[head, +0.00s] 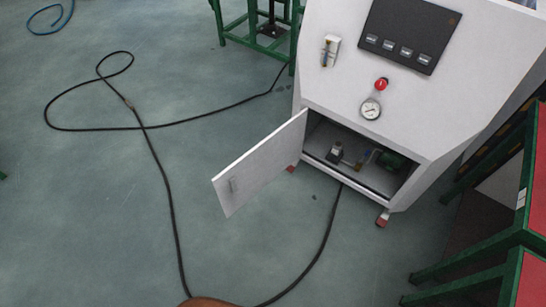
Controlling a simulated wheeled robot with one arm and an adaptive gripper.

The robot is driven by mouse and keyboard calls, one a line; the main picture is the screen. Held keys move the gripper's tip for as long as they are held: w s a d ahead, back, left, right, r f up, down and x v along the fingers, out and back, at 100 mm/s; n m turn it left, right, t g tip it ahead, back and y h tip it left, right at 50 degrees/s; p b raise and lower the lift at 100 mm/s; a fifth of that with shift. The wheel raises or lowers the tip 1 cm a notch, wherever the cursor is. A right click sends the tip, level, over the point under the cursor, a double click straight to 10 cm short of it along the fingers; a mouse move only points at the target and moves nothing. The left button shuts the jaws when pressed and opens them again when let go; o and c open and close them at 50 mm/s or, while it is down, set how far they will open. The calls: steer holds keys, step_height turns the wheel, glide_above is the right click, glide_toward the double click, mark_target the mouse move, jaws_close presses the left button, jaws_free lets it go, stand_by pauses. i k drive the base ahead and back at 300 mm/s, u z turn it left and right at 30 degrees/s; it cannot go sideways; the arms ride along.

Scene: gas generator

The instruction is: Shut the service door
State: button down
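The service door (262,163) is a white panel at the lower left of the white generator cabinet (345,90). My gripper is not in view. A brown rounded shape at the bottom edge is too cut off to identify.
A black cable (165,185) loops over the floor left of and before the cabinet. A green frame stand (255,25) is behind left. Green and red benches (480,262) stand at the right. A blue hose (50,28) lies far left. Floor left of the door is mostly clear.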

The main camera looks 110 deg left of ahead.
mark_target(254, 169)
steer(key=z, duration=0.05)
steer(key=k, duration=2.85)
steer(key=u, duration=2.25)
steer(key=k, duration=0.5)
steer(key=u, duration=0.5)
steer(key=k, duration=0.75)
steer(key=z, duration=0.45)
steer(key=i, duration=1.25)
steer(key=u, duration=0.3)
